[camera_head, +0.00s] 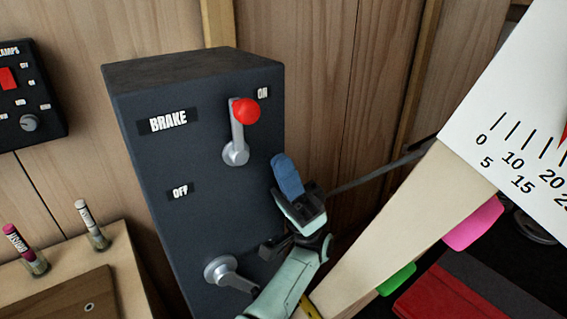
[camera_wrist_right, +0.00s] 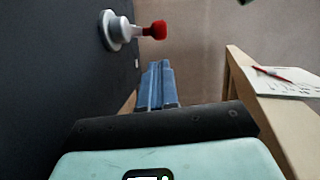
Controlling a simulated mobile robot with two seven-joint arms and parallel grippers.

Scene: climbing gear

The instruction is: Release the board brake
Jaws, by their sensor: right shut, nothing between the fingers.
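The brake box (camera_head: 215,215) is a dark upright cabinet labelled BRAKE, with ON at the top and OFF lower down. Its grey lever (camera_head: 236,138) points up from a round pivot, and its red knob (camera_head: 246,111) stands near the ON label. In the right wrist view the red knob (camera_wrist_right: 155,30) and grey hub (camera_wrist_right: 116,30) lie ahead of the fingers, to their upper left. My right gripper (camera_head: 287,172) has blue fingers pressed together, with nothing between them. It is below and right of the knob, apart from it, by the box's right edge. My left gripper is not in view.
A second grey fitting (camera_head: 222,270) sticks out low on the box. A pale slanted board with a numbered scale (camera_head: 520,130) stands at the right. A control panel (camera_head: 30,95) hangs at the left, above two markers. A wooden table (camera_wrist_right: 245,75) with paper shows in the right wrist view.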

